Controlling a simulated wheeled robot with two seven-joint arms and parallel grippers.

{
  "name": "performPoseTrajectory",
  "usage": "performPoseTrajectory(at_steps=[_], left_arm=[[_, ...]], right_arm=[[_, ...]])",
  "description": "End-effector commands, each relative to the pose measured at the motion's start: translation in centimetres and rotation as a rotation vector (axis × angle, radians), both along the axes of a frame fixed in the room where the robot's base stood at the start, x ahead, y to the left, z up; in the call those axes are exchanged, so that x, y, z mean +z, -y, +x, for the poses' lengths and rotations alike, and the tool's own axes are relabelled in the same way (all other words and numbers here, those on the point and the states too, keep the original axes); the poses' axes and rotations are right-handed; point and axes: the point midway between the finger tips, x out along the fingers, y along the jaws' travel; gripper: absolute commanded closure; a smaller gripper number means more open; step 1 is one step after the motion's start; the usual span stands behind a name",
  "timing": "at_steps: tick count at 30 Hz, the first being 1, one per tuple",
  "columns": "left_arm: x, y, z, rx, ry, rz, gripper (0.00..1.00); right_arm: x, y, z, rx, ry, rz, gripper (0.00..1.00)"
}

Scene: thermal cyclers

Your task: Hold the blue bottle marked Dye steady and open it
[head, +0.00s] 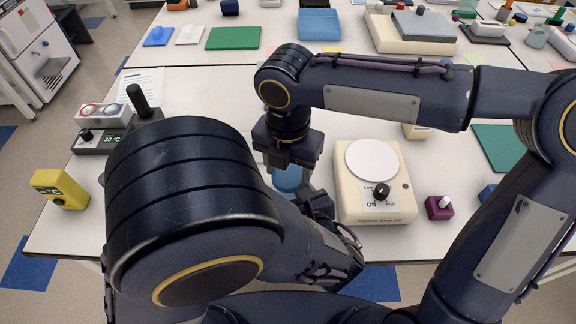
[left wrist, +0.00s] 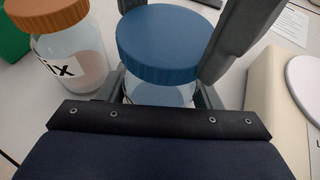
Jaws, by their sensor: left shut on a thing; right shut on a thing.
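The blue bottle (head: 288,180) stands below my right gripper (head: 287,166) in the head view, mostly covered by both arms. In the left wrist view its wide blue cap (left wrist: 165,42) sits on a clear body (left wrist: 158,95). My left gripper (left wrist: 160,88) is shut around the body, below the cap; in the head view it shows partly (head: 318,203), right of the bottle. My right gripper points down from above and is shut on the cap; a dark finger (left wrist: 238,40) stands against the cap's right side in the left wrist view. No Dye marking shows.
An orange-capped bottle (left wrist: 58,50), its label partly reading "ix", stands left of the blue one in the left wrist view. A cream hot plate (head: 372,205) stands close on the right. A yellow timer (head: 60,190) and a purple block (head: 439,207) sit farther out.

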Motion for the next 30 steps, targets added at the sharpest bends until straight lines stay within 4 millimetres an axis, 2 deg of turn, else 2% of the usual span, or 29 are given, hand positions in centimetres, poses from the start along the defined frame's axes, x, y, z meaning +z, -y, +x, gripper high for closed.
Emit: performPoseTrajectory(at_steps=[19, 30], left_arm=[[0.0, 0.0, 0.0, 0.0, 0.0, 0.0, 1.0], [0.0, 0.0, 0.0, 0.0, 0.0, 0.0, 1.0]], right_arm=[[2.1, 0.0, 0.0, -0.001, 0.0, 0.001, 0.71], [2.3, 0.0, 0.0, -0.001, 0.0, 0.001, 0.71]])
